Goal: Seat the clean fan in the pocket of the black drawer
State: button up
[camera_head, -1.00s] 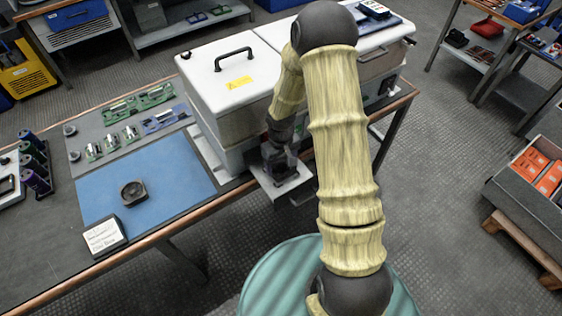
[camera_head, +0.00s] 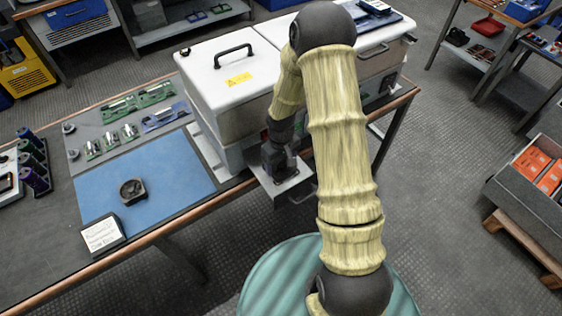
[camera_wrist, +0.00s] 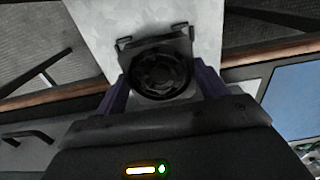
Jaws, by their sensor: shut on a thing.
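My gripper (camera_wrist: 160,82) is shut on a dark round-bladed fan (camera_wrist: 160,72), with a purple finger on each side of it. In the head view my gripper (camera_head: 277,166) is over the pulled-out drawer (camera_head: 289,190), which looks light grey rather than black. The drawer's pale floor also shows in the wrist view (camera_wrist: 207,42). A dark frame with two small brackets shows around the fan's far side; I cannot tell whether it is the pocket. Whether the fan touches the drawer is unclear. A second dark fan (camera_head: 132,190) lies on the blue mat (camera_head: 175,180).
The white cabinet (camera_head: 215,75) with a black handle stands behind the drawer. A printed card (camera_head: 102,233) stands at the mat's front edge. Capacitors and green and blue parts (camera_head: 155,95) lie behind the mat. The bench's wooden edge (camera_head: 190,216) runs by the drawer.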

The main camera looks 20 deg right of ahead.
jog(key=shift+f, duration=0.1)
jog(key=o, duration=1.1)
notch_tip(320, 180, up, 17)
jog(key=shift+r, duration=0.2)
jog(key=s+r+m+t+p, duration=0.1)
jog(key=s+r, duration=0.1)
jog(key=s, duration=0.2)
jog(key=s+r+m+p, duration=0.1)
jog(key=s+r+p, duration=0.1)
jog(key=s, duration=0.3)
jog(key=s+r+m+t+p, duration=0.1)
jog(key=s+r+p, duration=0.1)
jog(key=s+r, duration=0.2)
jog(key=shift+s+r+m+t, duration=0.1)
jog(key=shift+s+m+t, duration=0.2)
jog(key=shift+s, duration=0.35)
